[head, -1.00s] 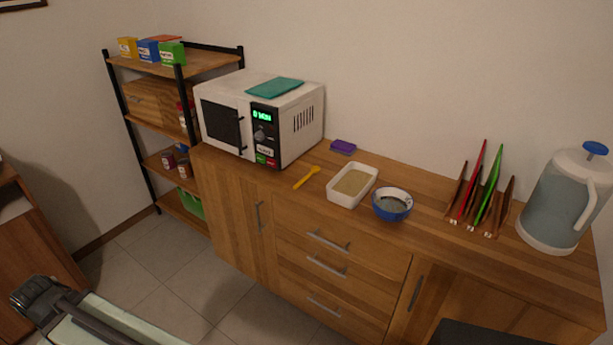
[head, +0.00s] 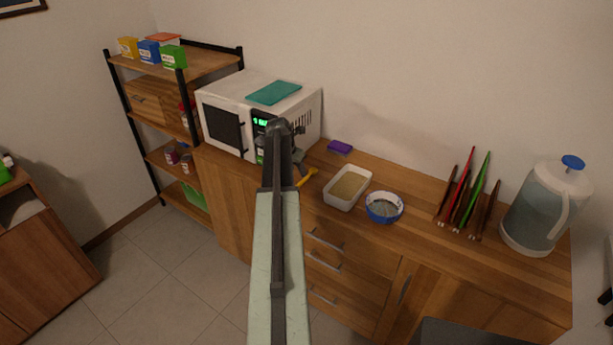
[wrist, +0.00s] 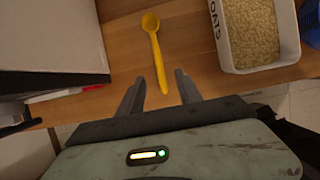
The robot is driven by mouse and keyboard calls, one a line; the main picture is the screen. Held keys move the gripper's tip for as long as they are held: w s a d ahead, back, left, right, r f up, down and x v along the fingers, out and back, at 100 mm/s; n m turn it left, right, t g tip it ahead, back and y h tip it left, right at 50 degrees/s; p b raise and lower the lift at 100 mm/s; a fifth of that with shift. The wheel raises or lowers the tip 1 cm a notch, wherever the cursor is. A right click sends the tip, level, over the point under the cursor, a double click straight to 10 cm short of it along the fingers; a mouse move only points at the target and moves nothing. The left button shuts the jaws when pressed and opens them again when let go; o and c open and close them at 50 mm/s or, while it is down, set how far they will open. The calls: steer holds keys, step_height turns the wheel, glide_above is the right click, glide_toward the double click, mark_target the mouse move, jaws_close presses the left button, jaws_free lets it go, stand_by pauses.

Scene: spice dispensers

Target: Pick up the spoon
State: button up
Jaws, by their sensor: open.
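A yellow spoon (wrist: 154,50) lies flat on the wooden counter. In the wrist view its bowl points away from me and its handle points toward my gripper (wrist: 160,88). In the head view my arm reaches up the middle, and the gripper (head: 299,160) is at the counter's front edge beside the microwave. The spoon (head: 307,176) is partly hidden there by the gripper.
A white microwave (head: 222,127) stands left of the spoon. A white tub of oats (head: 347,188) is close on the right, then a blue bowl (head: 384,208). A purple block (head: 340,147) lies behind. A plate rack and a jug (head: 545,205) stand farther right.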

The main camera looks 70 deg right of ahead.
mark_target(302, 181)
steer(key=shift+b+x, duration=0.95)
steer(key=shift+x, duration=0.2)
steer(key=b+x, duration=0.5)
steer(key=x, duration=0.1)
steer(key=shift+d+r, duration=0.15)
steer(key=shift+r, duration=0.2)
jaws_close()
